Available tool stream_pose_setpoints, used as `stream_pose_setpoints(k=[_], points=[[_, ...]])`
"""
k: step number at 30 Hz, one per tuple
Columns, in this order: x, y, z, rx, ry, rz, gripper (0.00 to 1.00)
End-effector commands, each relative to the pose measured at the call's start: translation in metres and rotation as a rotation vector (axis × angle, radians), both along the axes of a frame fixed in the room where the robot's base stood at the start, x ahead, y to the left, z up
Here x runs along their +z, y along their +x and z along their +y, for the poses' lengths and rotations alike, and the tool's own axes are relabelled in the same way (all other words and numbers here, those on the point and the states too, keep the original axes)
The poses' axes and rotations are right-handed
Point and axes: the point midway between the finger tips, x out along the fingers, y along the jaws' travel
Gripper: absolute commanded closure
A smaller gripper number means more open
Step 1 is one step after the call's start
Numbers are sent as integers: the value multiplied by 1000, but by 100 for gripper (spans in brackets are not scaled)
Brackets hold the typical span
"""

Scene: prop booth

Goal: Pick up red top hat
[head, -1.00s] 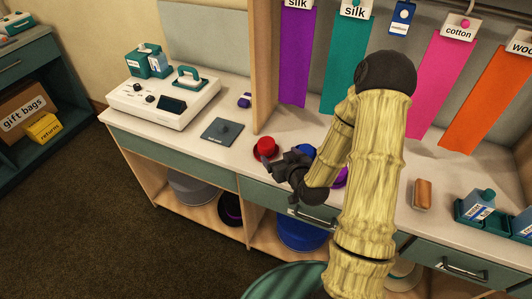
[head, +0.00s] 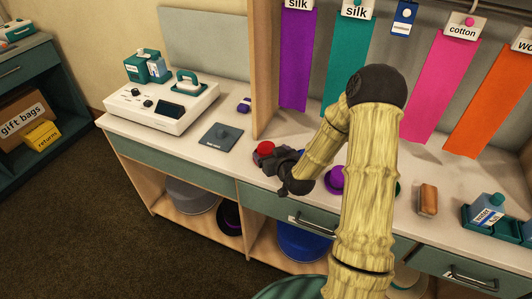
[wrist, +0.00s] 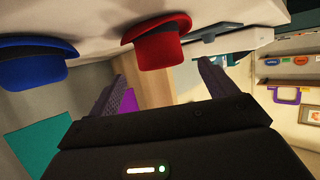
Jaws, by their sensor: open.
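The red top hat (head: 265,147) stands on the counter near the divider, partly hidden behind my gripper (head: 272,163) in the head view. In the wrist view the red hat (wrist: 158,46) is ahead of the open jaws (wrist: 161,72), roughly centred between the fingertips. I cannot tell whether a finger touches it. The jaws hold nothing.
A purple hat (head: 335,178) stands right of my wrist. A dark square plate (head: 221,136) and a white machine (head: 162,104) are to the left. A brown brush-like block (head: 428,198) and a teal tray (head: 481,228) are to the right.

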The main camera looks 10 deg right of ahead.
Motion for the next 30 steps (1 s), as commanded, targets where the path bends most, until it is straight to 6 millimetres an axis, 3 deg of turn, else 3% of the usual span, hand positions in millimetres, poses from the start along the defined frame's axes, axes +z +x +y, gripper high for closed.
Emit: stream_pose_setpoints(k=[9,21,30], points=[[-1,4,1,0,0,0,16],[-17,47,8,-1,0,-1,16],[-18,48,8,-1,0,-1,16]])
